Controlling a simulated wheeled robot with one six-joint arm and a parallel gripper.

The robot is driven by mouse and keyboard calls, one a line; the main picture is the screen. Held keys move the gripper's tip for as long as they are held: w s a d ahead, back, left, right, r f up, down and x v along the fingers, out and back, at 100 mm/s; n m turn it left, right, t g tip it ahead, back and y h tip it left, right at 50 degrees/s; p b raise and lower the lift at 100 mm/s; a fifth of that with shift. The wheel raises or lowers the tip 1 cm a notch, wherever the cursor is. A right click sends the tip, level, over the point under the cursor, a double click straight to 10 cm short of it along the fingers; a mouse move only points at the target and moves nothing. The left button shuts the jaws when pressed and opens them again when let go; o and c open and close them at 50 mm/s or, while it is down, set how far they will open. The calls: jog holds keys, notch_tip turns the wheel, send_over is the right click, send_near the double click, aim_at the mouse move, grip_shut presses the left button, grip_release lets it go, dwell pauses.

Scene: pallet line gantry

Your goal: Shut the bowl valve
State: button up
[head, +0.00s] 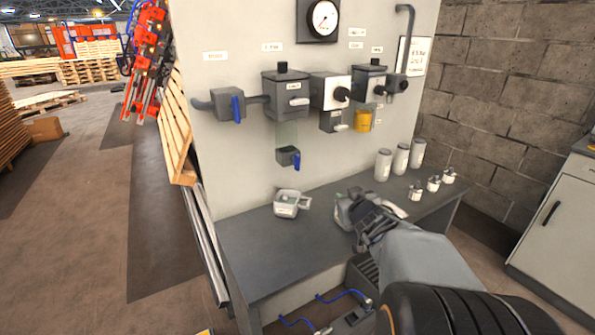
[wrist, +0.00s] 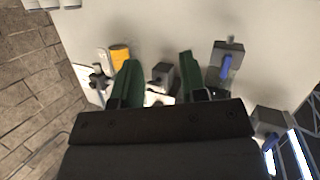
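Two grey valves with blue levers are on the white panel; I cannot read which label names the bowl valve. The upper-left one (head: 229,104) sits on a horizontal pipe, its lever hanging down. The lower one (head: 288,156) sits below a pale clear part under a grey box, its lever also down. In the wrist view, turned about half round, the lower valve (wrist: 226,57) and the upper-left one (wrist: 269,124) are right of my fingers. My gripper (wrist: 160,78) is open and empty, its green fingers apart. In the head view it (head: 366,222) is over the bench, away from both levers.
The bench (head: 270,238) holds a grey-white cup (head: 287,203), several white canisters (head: 383,165) and small jars (head: 416,191). A grey item is partly hidden behind my gripper. Grey boxes, a yellow part (head: 363,121) and a gauge (head: 322,17) are on the panel. A brick wall (head: 500,90) closes the right.

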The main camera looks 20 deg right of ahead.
aim_at(299, 163)
jog(key=w+a+r+n+t+y, duration=0.25)
jog(key=a+r+t+y, duration=0.2)
jog(key=a+y, duration=0.25)
jog(key=shift+g, duration=0.45)
jog(key=w, duration=0.4)
jog(key=w+a, duration=0.1)
jog(key=w, duration=0.8)
jog(key=shift+a+r+b, duration=0.15)
jog(key=shift+r+b, duration=0.15)
jog(key=shift+r, duration=0.1)
jog(key=shift+c, duration=0.2)
grip_shut()
